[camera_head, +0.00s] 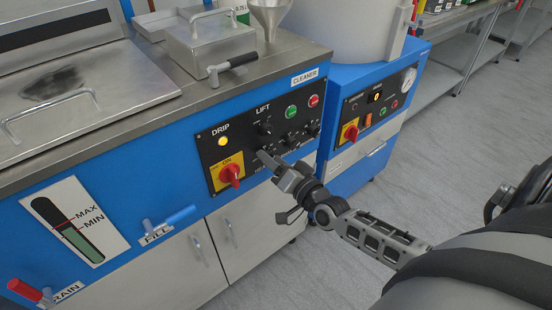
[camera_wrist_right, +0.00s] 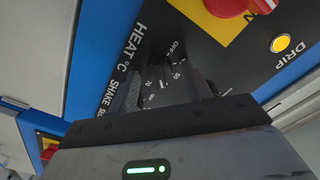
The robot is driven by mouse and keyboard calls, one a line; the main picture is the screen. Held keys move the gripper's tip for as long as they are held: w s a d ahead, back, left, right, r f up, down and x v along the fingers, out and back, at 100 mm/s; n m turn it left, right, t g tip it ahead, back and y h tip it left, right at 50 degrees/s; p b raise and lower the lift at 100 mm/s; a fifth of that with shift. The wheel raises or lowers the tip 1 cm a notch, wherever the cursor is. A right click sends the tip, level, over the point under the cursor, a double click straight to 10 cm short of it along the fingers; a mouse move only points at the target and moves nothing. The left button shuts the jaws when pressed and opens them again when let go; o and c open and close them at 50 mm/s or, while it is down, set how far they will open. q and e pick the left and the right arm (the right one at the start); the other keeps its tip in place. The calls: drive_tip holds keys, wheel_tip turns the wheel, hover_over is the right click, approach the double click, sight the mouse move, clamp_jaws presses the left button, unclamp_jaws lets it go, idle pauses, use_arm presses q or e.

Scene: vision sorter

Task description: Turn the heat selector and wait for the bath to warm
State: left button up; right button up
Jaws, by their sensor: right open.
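The blue cleaner machine (camera_head: 140,157) has a black control panel (camera_head: 217,158) on its front. My right gripper (camera_head: 268,161) is open at the panel's lower part, just right of the red rotary switch, and covers what lies behind its tips. In the right wrist view, the heat selector's dial markings (camera_wrist_right: 178,62) show OFF, 50 and 70 beside the HEAT °C label (camera_wrist_right: 132,50). The gripper's dark fingers (camera_wrist_right: 165,92) reach over this dial. The selector knob is mostly hidden, and I cannot tell whether the fingers touch it. My left gripper is not in view.
The red switch (camera_head: 230,173) sits on a yellow plate marked ON. The yellow DRIP lamp (camera_head: 222,141) looks lit. The LIFT knob (camera_head: 264,128) is just above my gripper. Blue FILL (camera_head: 180,215) and red DRAIN (camera_head: 24,290) handles stick out lower left. Floor (camera_head: 330,260) is clear below.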

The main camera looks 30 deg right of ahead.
use_arm(q)
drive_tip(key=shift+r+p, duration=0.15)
drive_tip(key=shift+p, duration=0.45)
use_arm(e)
drive_tip(key=s+d, duration=0.1)
drive_tip(key=s, duration=1.5)
drive_tip(key=shift+d, duration=0.15)
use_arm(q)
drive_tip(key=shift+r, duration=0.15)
